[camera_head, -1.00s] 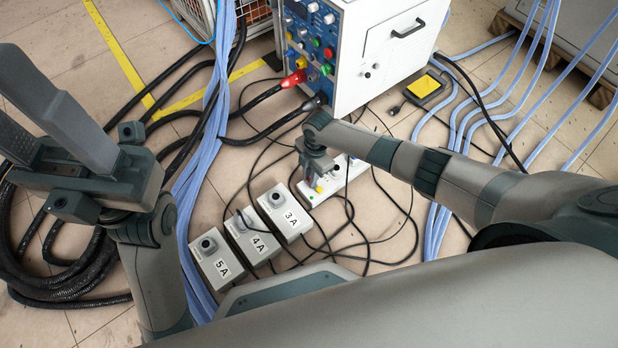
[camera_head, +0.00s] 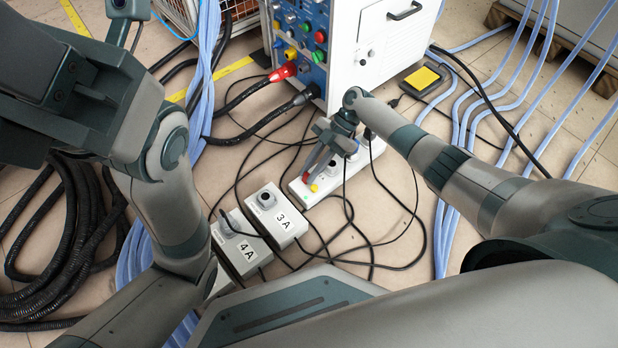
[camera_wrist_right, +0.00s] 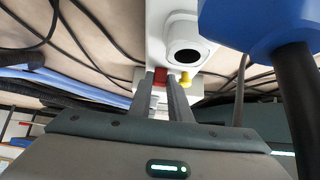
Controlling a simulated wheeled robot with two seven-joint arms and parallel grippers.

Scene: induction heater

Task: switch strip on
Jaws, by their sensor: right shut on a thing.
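The white power strip (camera_head: 325,184) lies on the floor, slanting up to the right, with a green mark at its near end. It carries a red switch (camera_wrist_right: 160,76) and a small yellow part (camera_wrist_right: 185,78) beside it. My right gripper (camera_head: 309,180) reaches down over the strip. In the right wrist view its fingers (camera_wrist_right: 161,82) straddle the red switch closely, with the yellow part outside the right finger. The fingers hide part of the switch, so its position cannot be told. My left arm is raised at the left; its gripper fingers are out of the frame.
Grey boxes marked 3A (camera_head: 277,215) and 4A (camera_head: 240,243) stand left of the strip. A white cabinet (camera_head: 375,65) with a blue panel is behind it. Black cables cross the floor around the strip. A blue plug (camera_wrist_right: 250,25) is close to the gripper's right.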

